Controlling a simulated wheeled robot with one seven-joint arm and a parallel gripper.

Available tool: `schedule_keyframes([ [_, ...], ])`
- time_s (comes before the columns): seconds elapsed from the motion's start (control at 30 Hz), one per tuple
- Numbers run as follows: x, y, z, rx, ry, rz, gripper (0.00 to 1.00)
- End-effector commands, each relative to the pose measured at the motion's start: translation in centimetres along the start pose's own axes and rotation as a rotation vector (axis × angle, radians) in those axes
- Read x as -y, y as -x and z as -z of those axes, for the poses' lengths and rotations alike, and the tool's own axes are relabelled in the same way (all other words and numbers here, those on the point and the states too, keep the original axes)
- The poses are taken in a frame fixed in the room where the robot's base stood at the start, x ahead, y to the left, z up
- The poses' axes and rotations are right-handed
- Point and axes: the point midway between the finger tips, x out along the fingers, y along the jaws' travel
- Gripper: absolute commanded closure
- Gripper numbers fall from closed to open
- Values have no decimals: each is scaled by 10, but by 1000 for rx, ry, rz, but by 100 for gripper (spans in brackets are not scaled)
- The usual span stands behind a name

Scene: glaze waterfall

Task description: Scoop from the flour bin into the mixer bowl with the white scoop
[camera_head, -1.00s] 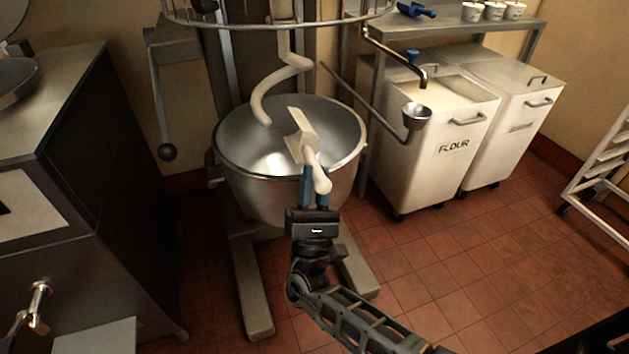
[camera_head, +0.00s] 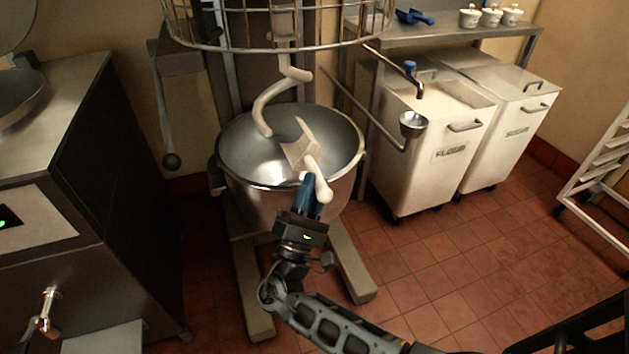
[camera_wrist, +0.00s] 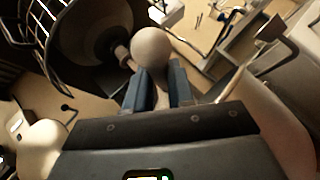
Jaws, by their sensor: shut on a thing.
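The white scoop (camera_head: 299,150) is held by its handle in my gripper (camera_head: 311,184). Its head is over the near part of the mixer bowl (camera_head: 237,183), tilted. I cannot tell whether any flour is in it. In the wrist view the rounded handle end (camera_wrist: 153,47) shows between the blue fingers of my gripper (camera_wrist: 160,85); the scoop's head is hidden there. The bowl is steel, and its visible inside looks bare. The flour bin (camera_head: 428,165), white and labelled FLOUR, stands to the right, its top open with pale flour (camera_head: 447,101) inside.
A pale dough hook (camera_head: 268,105) hangs into the bowl under a wire guard (camera_head: 280,40). A second white bin (camera_head: 513,130) is right of the flour bin. A blue scoop (camera_head: 414,17) lies on the shelf.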

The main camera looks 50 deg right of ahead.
Motion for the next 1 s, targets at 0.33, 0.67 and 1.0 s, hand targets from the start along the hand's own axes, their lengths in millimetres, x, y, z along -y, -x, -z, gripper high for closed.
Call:
schedule_keyframes([
  [0.33, -7, -7, -6, -24, -172, 236, 100],
  [0.67, -10, -18, -15, -62, -448, 610, 100],
  [1.0, -9, -10, -36, -85, -588, 804, 100],
])
